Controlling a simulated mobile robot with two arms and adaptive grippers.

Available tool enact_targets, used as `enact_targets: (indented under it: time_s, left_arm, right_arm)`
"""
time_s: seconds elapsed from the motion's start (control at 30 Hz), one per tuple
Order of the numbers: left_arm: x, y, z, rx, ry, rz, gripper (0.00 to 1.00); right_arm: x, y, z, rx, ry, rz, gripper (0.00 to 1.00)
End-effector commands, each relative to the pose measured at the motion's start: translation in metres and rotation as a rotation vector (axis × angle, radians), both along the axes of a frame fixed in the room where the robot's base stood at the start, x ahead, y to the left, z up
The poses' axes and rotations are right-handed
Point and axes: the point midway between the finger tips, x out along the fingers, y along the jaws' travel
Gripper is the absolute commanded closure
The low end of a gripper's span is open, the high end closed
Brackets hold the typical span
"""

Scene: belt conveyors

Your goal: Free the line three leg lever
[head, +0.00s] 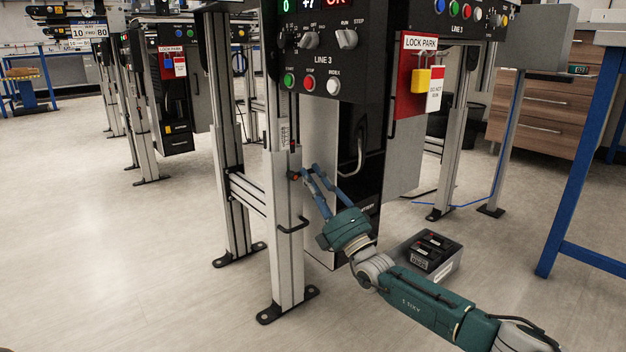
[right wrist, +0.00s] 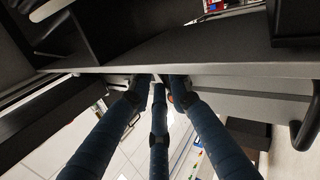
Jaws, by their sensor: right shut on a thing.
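The line 3 conveyor leg (head: 284,240) is a grey aluminium post with a dark foot and a small scale label near its top. A small dark lever with an orange-red spot (head: 294,176) sits on this leg below the label. My right gripper (head: 306,172) reaches it from the right, its blue fingers shut on it. In the right wrist view the fingers (right wrist: 160,82) meet at the edge of a dark beam and hide most of the lever; a little orange (right wrist: 170,98) shows beside them. My left gripper is out of view.
The LINE 3 control panel (head: 330,60) hangs above my right gripper. A black bent handle (head: 292,227) sticks out lower on the leg.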

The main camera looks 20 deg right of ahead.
Motion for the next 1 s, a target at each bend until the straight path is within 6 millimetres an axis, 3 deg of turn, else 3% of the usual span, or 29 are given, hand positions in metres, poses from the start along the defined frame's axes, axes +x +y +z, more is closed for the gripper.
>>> enact_targets:
  time_s: [0.27,0.3,0.67,1.0]
  left_arm:
    - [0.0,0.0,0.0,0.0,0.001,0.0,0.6]
    - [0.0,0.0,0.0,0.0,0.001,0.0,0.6]
    - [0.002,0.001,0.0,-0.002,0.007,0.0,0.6]
    - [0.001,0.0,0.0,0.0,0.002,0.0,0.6]
  right_arm:
    - [0.0,0.001,-0.002,-0.002,0.002,0.001,1.0]
    - [0.0,0.001,-0.002,-0.002,0.002,0.001,0.74]
    - [-0.002,0.0,-0.003,0.0,0.001,0.0,0.73]
    - [-0.049,-0.016,-0.037,-0.002,0.005,0.0,0.73]
